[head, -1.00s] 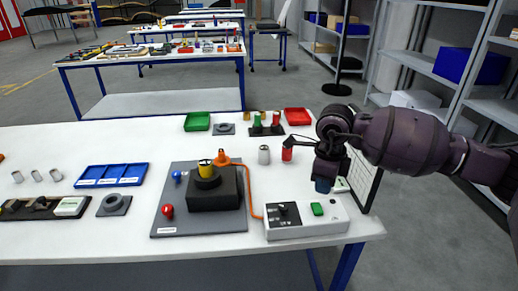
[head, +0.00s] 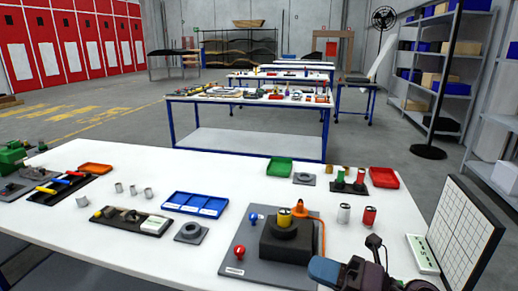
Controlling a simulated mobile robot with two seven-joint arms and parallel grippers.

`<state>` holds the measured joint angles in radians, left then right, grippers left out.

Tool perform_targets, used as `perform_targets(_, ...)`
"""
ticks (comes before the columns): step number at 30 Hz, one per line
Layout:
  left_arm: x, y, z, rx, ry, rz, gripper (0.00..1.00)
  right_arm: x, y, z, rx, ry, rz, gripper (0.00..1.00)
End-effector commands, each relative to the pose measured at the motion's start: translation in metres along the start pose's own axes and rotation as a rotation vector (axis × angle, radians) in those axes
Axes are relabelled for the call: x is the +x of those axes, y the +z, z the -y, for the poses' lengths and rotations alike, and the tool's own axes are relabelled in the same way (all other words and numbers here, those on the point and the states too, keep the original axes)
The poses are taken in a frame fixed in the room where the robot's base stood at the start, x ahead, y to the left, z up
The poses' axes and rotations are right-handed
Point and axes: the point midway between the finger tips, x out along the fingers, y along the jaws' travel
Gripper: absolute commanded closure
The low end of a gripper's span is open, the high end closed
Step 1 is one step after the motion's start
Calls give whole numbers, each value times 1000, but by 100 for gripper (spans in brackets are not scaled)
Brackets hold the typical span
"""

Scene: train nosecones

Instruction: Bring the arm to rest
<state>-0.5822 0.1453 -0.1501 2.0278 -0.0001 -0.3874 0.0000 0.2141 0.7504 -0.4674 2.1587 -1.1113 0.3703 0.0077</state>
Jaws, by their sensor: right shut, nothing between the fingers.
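My right gripper (head: 326,270) shows at the bottom edge of the head view, to the right of the middle, in front of the grey base plate's right side. It is dark with a bluish end piece, and I see nothing held in it. Only part of my right arm shows; the rest is cut off by the frame. The grey base plate (head: 258,268) carries a black block (head: 286,243) with a yellow cylinder on top, a red knob and a blue knob. My left gripper is not in view.
A white gridded panel (head: 466,236) stands upright at the table's right end, with a pale socket strip (head: 422,254) beside it. A silver cylinder (head: 344,213) and a red cylinder (head: 369,216) stand behind my gripper. A blue tray (head: 196,204) lies left. The white table (head: 110,236) has bare room front left.

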Motion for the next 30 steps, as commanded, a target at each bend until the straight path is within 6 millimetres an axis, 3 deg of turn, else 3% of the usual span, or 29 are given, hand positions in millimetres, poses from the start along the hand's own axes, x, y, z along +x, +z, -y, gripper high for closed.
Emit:
perform_targets(4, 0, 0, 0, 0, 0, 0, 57, -15, 19, -5, 213, 84, 295, 100)
perform_targets(8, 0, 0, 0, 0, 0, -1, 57, -40, 35, 3, 406, 120, 558, 100)
perform_targets(12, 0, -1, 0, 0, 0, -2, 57, -77, 43, 23, 621, 121, 837, 100)
perform_targets(16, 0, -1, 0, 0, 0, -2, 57, -116, 36, 50, 826, 89, 1090, 100)
perform_targets(20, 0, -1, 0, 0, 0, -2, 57, -157, 15, 78, 1036, 25, 1329, 100)
perform_targets(23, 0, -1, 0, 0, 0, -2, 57, -186, -12, 98, 1200, -45, 1503, 100)
perform_targets(30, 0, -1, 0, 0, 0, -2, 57, -237, -91, 126, 1542, -251, 1819, 100)
